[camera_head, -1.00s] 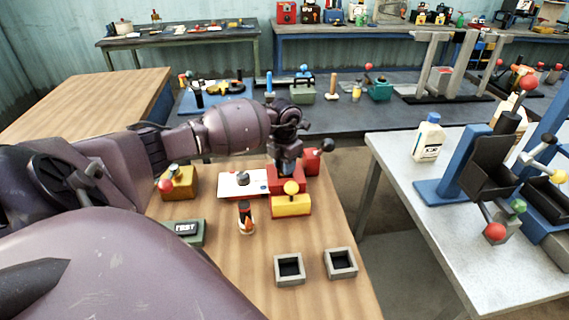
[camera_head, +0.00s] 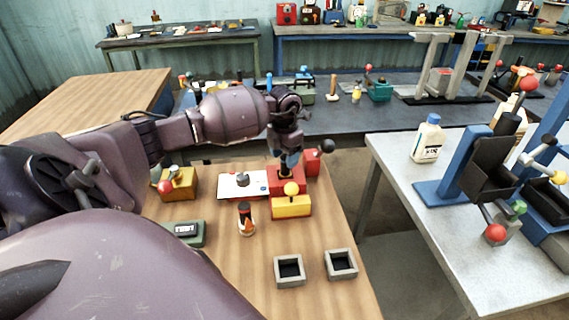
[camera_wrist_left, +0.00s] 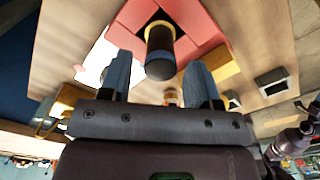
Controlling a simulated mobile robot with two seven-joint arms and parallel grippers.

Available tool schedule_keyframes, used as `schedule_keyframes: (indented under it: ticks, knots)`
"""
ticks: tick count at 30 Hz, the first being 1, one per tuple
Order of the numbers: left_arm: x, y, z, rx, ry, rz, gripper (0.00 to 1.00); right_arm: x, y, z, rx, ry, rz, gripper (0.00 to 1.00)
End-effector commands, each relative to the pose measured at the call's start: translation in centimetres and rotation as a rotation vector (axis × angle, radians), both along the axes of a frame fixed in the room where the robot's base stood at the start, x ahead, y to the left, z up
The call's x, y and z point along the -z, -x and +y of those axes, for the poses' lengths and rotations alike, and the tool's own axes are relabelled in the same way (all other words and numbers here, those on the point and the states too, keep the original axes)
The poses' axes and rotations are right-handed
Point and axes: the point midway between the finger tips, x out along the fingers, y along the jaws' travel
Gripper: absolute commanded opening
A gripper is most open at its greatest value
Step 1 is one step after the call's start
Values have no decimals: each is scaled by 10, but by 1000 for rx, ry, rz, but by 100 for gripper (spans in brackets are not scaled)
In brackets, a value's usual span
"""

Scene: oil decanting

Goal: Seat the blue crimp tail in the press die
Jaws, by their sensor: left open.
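A red die block (camera_head: 272,180) stands on the wooden bench; it also shows in the wrist view (camera_wrist_left: 195,20). A dark, bluish-black cylinder with a tan band (camera_wrist_left: 160,60), apparently the crimp tail, stands in its central opening; it shows small in the head view (camera_head: 285,172). I cannot tell how deep it sits. My left gripper (camera_head: 289,158) is above the block, pointing down. In the wrist view its two blue-grey fingers (camera_wrist_left: 160,78) are apart, either side of the cylinder, with visible gaps. My right gripper is out of view.
A red block with a black-knobbed lever (camera_head: 312,162) and a yellow block (camera_head: 291,207) stand close by the die. A white plate (camera_head: 240,184), a small bottle (camera_head: 246,220) and two grey square trays (camera_head: 289,271) are around it.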

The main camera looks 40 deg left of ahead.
Motion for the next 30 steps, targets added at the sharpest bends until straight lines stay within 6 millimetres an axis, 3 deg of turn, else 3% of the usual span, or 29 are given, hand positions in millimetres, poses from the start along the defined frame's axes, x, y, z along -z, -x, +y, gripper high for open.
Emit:
schedule_keyframes:
  ticks: [6, 12, 18, 30]
  knots:
    - [-44, 0, 1, 1, -3, -2, 57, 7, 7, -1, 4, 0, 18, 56]
    - [-72, 0, 0, -1, -2, -1, 57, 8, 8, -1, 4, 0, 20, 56]
    - [-83, 0, 0, 0, -1, 0, 57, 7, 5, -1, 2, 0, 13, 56]
    - [-84, 0, 0, 0, -1, 0, 57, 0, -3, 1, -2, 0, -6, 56]
